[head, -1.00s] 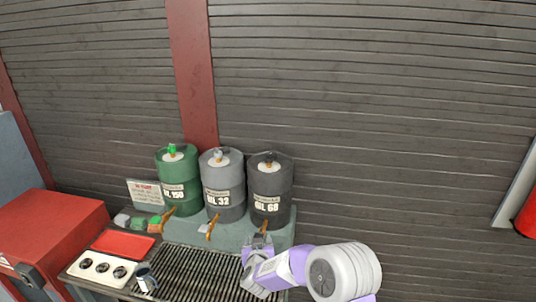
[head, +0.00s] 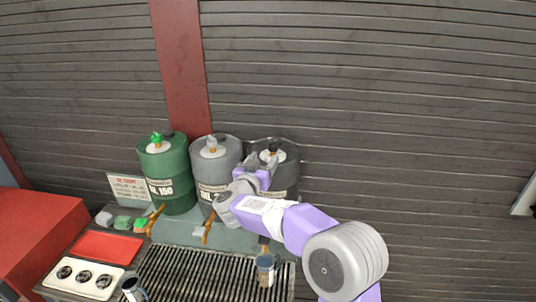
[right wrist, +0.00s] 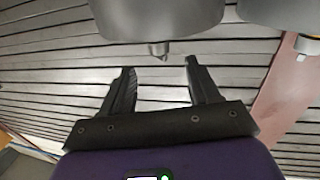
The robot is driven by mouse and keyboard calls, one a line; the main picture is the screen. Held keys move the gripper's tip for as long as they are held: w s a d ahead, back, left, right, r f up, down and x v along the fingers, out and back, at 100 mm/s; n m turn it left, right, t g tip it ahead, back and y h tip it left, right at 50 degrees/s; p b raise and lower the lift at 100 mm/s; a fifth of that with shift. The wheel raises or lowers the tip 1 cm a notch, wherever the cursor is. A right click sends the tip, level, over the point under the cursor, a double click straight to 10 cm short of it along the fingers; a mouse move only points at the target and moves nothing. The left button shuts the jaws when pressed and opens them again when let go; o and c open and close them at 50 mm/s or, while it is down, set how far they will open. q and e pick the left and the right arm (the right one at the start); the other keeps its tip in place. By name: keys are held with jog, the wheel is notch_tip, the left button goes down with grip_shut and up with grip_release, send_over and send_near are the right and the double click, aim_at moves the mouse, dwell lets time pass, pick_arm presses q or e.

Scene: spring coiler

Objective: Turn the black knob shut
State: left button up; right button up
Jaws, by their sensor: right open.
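The black knob (head: 272,147) stands on top of the right-hand, black drum (head: 290,175). My right gripper (head: 262,162) is raised in front of that drum's upper part, close to the knob and partly covering the drum. In the right wrist view its two fingers (right wrist: 160,78) are apart with nothing between them. There the drum (right wrist: 160,18) looks upside down, and a small nub (right wrist: 158,51), which looks like the knob, points towards the gap between the fingers, apart from them. How far the knob is turned cannot be told. My left gripper is out of view.
A grey drum (head: 213,168) and a green drum (head: 170,180) stand to the left. A cup (head: 265,268) stands on the grate (head: 195,270) below the black drum's tap. A mug (head: 132,290) is at front left, near a red tray (head: 105,247).

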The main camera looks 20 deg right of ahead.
aim_at(272, 148)
jog(key=shift+w+d+f, duration=0.15)
jog(key=shift+w+f, duration=0.05)
jog(key=shift+w, duration=0.25)
jog(key=shift+w+d+r, duration=0.15)
jog(key=shift+d, duration=0.15)
jog(key=shift+p+x, duration=0.4)
jog(key=shift+x, duration=2.55)
jog(key=shift+d, duration=0.1)
jog(key=shift+r, duration=0.1)
jog(key=c, duration=1)
jog(key=shift+c, duration=0.2)
